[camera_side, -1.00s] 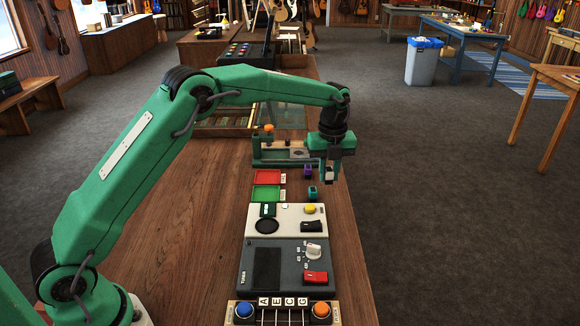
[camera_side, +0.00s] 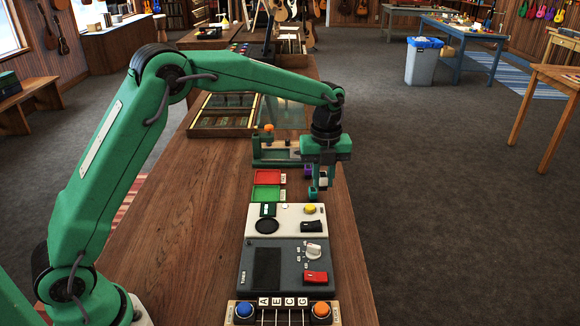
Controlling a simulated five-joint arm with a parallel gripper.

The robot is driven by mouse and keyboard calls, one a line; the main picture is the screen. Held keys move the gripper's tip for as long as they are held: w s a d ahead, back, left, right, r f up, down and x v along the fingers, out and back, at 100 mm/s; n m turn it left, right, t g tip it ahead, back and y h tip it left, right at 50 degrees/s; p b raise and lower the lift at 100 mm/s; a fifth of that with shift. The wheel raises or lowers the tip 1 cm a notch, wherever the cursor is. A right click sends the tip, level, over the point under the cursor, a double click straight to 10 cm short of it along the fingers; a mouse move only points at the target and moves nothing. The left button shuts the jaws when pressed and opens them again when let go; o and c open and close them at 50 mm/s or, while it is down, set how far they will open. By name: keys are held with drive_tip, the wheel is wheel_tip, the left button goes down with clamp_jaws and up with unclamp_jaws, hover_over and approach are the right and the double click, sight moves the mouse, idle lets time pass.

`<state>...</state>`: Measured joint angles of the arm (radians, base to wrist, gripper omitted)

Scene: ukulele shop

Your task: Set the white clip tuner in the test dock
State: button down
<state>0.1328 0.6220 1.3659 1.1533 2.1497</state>
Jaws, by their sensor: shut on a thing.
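My gripper (camera_side: 319,184) points down over the right side of the bench, close to a small teal block (camera_side: 313,194) and a purple block (camera_side: 308,171). Its jaws are shut on a small pale thing, which looks like the white clip tuner; the fingers hide most of it. I cannot tell whether gripper and teal block touch. The test dock is not clear to me. A cream panel (camera_side: 286,238) nearer the camera has a black round pad, a small green part, a yellow button and a black switch.
A red tray (camera_side: 266,176) and a green tray (camera_side: 265,193) lie left of my gripper. A green stand with an orange knob (camera_side: 269,128) is behind. A dark grey unit (camera_side: 265,268) with a dial and red switch is in front. The bench's left side is clear.

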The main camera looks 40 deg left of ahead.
drive_tip(key=s+d+r, duration=0.1)
drive_tip(key=s+d, duration=0.1)
drive_tip(key=s, duration=1.4)
hover_over(267, 228)
drive_tip(key=shift+m, duration=0.4)
wheel_tip(267, 228, down, 7)
drive_tip(key=shift+a+r, duration=0.1)
drive_tip(key=shift+f, duration=2)
drive_tip(key=shift+f, duration=0.15)
drive_tip(key=c, duration=1.3)
unclamp_jaws()
